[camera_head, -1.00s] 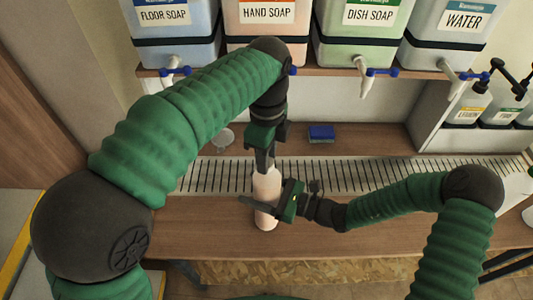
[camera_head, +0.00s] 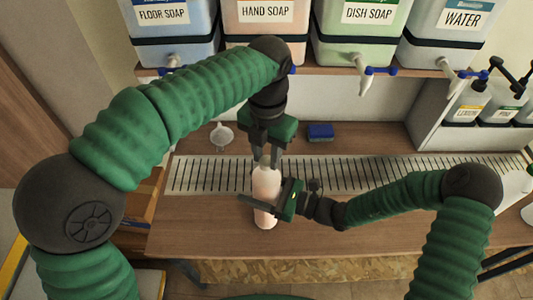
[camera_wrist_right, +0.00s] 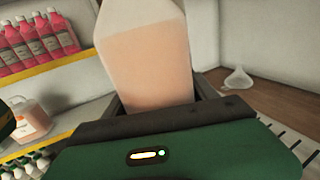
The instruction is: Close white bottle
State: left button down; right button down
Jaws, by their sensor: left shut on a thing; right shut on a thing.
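The white bottle (camera_head: 266,186), filled with pale pink liquid, stands upright at the front edge of the slotted grate. It also shows in the right wrist view (camera_wrist_right: 150,60), with its top out of frame. My right gripper (camera_head: 266,207) is shut around the bottle's lower body from the right. My left gripper (camera_head: 266,158) points down from above and is shut at the bottle's top. The cap is hidden between the left fingers, so I cannot tell how it sits on the neck.
Drums of floor soap (camera_head: 172,30), hand soap (camera_head: 265,30), dish soap (camera_head: 360,30) and water (camera_head: 447,35) stand on the shelf above, with taps below. A funnel (camera_head: 221,136) and a blue sponge (camera_head: 320,132) lie behind the grate (camera_head: 340,174). The wooden counter (camera_head: 400,240) is clear in front.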

pick_arm(q)
jog(key=c, duration=1.1)
grip_release()
jog(key=shift+r, duration=0.1)
notch_tip(320, 180, up, 4)
jog(key=shift+r, duration=0.15)
